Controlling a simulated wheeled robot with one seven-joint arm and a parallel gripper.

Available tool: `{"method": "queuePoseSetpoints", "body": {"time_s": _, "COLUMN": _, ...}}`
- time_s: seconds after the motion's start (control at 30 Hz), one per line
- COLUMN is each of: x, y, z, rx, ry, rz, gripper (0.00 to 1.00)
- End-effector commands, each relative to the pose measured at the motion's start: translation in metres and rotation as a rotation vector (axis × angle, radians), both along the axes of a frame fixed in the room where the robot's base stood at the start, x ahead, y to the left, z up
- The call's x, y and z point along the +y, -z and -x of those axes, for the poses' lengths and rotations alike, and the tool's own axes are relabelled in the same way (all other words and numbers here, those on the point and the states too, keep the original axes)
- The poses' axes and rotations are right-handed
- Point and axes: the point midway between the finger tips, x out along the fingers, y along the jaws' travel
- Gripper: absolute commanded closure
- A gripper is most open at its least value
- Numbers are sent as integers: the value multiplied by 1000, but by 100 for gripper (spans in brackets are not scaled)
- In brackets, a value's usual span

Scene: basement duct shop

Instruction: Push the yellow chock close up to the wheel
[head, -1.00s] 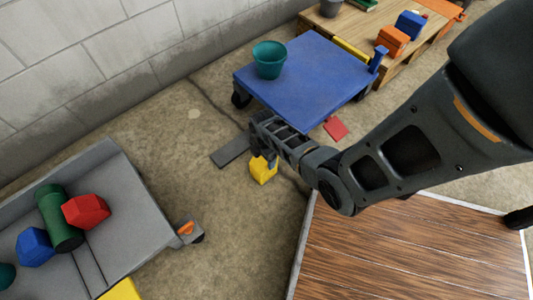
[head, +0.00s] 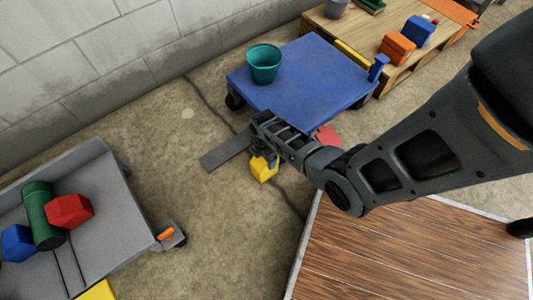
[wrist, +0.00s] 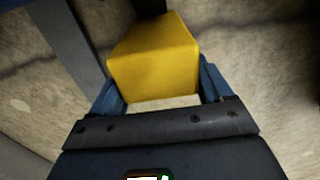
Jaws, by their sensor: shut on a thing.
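The yellow chock (head: 264,170) is on the concrete floor by the near side of the blue cart (head: 290,75). My gripper (head: 261,158) is shut on the chock. In the wrist view, the chock (wrist: 155,55) sits between the two blue fingers of my gripper (wrist: 163,88). One dark wheel (head: 235,101) of the blue cart shows at its left corner. My arm covers the cart's near corner, so any wheel there is hidden, and I cannot tell the gap from it to the chock.
A grey strip (head: 225,153) lies left of the chock. A red piece (head: 327,136) is behind my arm. A brown plank platform (head: 410,255) is at the near right, and a grey cart (head: 120,222) at the left. Floor between the grey cart and chock is clear.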

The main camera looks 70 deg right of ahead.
Motion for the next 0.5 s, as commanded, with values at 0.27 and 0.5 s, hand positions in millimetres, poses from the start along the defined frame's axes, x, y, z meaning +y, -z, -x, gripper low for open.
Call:
{"method": "queuePoseSetpoints", "body": {"time_s": 0.27, "x": 2, "y": 1, "z": 0, "rx": 2, "ry": 0, "rz": 1, "gripper": 66}}
{"method": "queuePoseSetpoints", "body": {"time_s": 0.5, "x": 1, "y": 1, "z": 1, "rx": 3, "ry": 0, "rz": 1, "gripper": 15}}
